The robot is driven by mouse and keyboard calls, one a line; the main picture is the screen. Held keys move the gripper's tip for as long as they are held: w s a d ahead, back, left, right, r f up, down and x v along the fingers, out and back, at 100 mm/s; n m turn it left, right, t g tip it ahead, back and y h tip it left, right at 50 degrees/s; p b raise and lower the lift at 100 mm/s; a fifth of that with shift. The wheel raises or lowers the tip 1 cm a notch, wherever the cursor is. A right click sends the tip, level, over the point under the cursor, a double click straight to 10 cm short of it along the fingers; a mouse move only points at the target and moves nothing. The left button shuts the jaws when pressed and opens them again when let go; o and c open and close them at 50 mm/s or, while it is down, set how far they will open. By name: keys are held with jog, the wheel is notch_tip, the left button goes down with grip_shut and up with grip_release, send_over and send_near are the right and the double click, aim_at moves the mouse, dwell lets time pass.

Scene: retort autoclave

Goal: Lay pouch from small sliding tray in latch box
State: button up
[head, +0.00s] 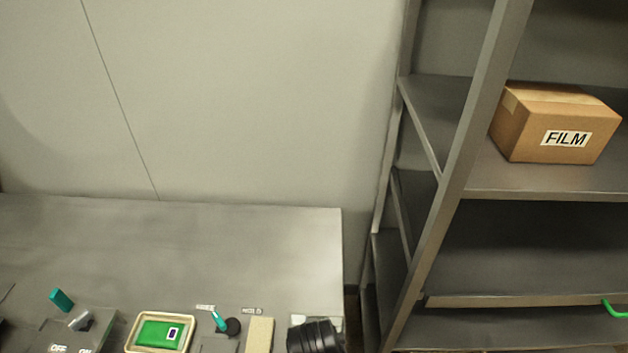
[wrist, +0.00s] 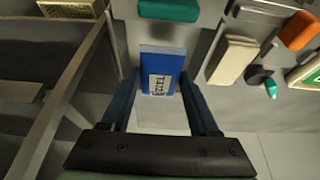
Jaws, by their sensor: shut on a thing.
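In the wrist view my gripper (wrist: 160,85) is shut on a blue pouch-like thing (wrist: 160,62). It has a pale label whose lettering I cannot read surely. Past it is a teal bar handle (wrist: 168,10) on a grey front; I cannot tell whether this belongs to the small sliding tray. In the head view only a black part of my arm shows at the bottom edge, and my fingertips and the held thing are out of sight.
A cream tray (head: 132,336) holds a green pouch (head: 158,335). Left of it is an OFF/ON switch unit (head: 78,323). A beige block (head: 260,335) lies near my arm. The rear bench (head: 200,245) is clear. A shelf rack at right holds a FILM carton (head: 555,125).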

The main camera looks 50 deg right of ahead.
jog(key=shift+f, duration=2.9)
jog(key=shift+f, duration=0.15)
jog(key=o, duration=1.4)
jog(key=shift+c, duration=0.2)
jog(key=v, duration=1.2)
jog(key=shift+p, duration=0.4)
